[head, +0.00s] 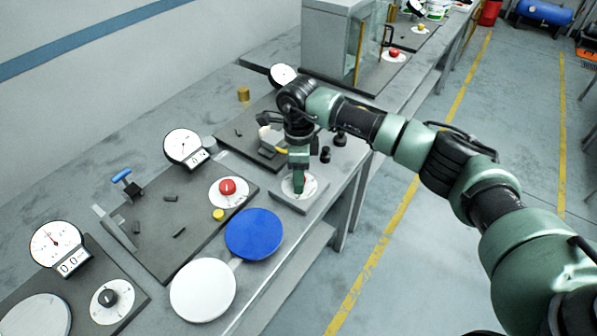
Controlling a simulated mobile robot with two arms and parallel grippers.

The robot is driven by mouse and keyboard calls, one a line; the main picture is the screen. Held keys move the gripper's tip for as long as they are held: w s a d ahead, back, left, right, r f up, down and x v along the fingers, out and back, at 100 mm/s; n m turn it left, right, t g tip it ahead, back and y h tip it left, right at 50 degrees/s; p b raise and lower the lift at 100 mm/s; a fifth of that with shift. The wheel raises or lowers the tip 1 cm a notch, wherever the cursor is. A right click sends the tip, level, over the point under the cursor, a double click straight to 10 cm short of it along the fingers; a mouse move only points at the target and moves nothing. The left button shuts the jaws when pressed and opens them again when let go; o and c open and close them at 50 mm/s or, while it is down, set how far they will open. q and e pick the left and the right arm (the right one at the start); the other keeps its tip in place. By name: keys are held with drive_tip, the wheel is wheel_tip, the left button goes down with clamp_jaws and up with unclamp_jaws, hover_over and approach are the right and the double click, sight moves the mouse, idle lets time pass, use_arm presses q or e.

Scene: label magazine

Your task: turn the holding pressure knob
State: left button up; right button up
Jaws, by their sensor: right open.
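My right gripper (298,188) points down over a white round dial plate (312,187) on a small grey base at the table's front edge. Its fingers are at the knob on this dial and hide most of it; a little red shows beside them. I cannot tell whether the fingers touch the knob. Other knobs show: a red one (227,187) on a white dial left of the gripper, a black one (108,298) at the lower left, and a red one (394,53) farther back. No label is legible. My left gripper is out of view.
A blue disc (254,234) and a white disc (203,290) lie at the front edge, left of my gripper. Round gauges (183,146) and (56,245) stand along the wall side. Small black knobs (340,138) stand behind the gripper. A glass-fronted cabinet (335,40) is farther back.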

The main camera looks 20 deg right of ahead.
drive_tip(key=shift+f, duration=0.2)
drive_tip(key=shift+s, duration=0.1)
drive_tip(key=c, duration=1)
clamp_jaws()
drive_tip(key=m+b, duration=0.2)
drive_tip(key=shift+f+m, duration=0.15)
drive_tip(key=shift+m, duration=0.15)
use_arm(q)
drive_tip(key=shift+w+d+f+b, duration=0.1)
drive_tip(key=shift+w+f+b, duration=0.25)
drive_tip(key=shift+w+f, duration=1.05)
use_arm(e)
drive_tip(key=shift+m, duration=1)
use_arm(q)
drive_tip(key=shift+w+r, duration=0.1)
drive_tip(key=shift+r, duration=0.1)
use_arm(e)
drive_tip(key=shift+r, duration=0.2)
drive_tip(key=o, duration=1)
unclamp_jaws()
